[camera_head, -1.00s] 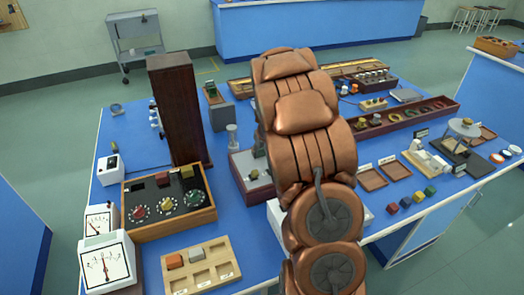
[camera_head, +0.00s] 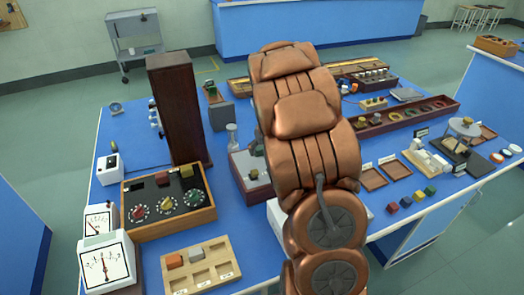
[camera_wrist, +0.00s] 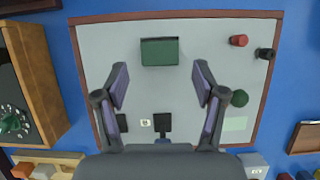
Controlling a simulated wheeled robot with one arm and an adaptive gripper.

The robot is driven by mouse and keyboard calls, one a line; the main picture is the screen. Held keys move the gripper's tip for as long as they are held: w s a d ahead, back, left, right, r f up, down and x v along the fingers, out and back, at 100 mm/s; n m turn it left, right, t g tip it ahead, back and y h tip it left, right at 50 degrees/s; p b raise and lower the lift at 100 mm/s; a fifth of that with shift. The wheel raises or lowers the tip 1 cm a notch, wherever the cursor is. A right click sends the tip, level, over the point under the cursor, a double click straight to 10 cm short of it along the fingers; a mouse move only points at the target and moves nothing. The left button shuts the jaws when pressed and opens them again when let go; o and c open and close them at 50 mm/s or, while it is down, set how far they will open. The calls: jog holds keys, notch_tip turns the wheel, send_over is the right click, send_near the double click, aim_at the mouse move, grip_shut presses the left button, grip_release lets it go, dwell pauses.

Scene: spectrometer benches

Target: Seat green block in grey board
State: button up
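In the wrist view a grey board (camera_wrist: 100,43) with a reddish-brown rim lies below my gripper. A dark green block (camera_wrist: 160,51) is on its upper middle, just beyond my fingertips. I cannot tell whether it rests on the surface or is set into it. My gripper (camera_wrist: 159,84) is open, its two fingers wide apart with nothing between them. In the head view part of a brown-rimmed grey board (camera_head: 240,162) shows beside my arm, which hides the rest and the gripper. A smaller green block (camera_head: 430,190) sits at the right of a row of coloured blocks.
On the grey board stand a red post (camera_wrist: 239,41), a black post (camera_wrist: 264,53) and a round dark green knob (camera_wrist: 239,98). A wooden dial box (camera_head: 169,204) is left of the board. A tall brown cabinet (camera_head: 181,108) stands behind that box.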

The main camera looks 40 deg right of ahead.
jog(key=d+v, duration=0.1)
jog(key=v, duration=0.8)
jog(key=shift+a+r, duration=0.15)
jog(key=shift+a, duration=0.35)
jog(key=s+a+r+n+g+y, duration=0.1)
jog(key=s+a+r+n, duration=0.1)
jog(key=s+a+n, duration=0.65)
jog(key=s+a+r+n+g+y, duration=0.1)
jog(key=s+a+r+n+g, duration=0.1)
jog(key=s+a+n, duration=0.65)
jog(key=s+a+n+g, duration=0.1)
jog(key=s+a+n, duration=0.3)
jog(key=s+n, duration=0.4)
jog(key=s+a+n+g, duration=0.2)
jog(key=s+a+n, duration=0.3)
jog(key=n, duration=0.9)
jog(key=s+f, duration=0.1)
jog(key=s, duration=0.2)
jog(key=shift+s+a+h, duration=0.3)
jog(key=shift+a+h, duration=0.05)
jog(key=shift+h, duration=0.05)
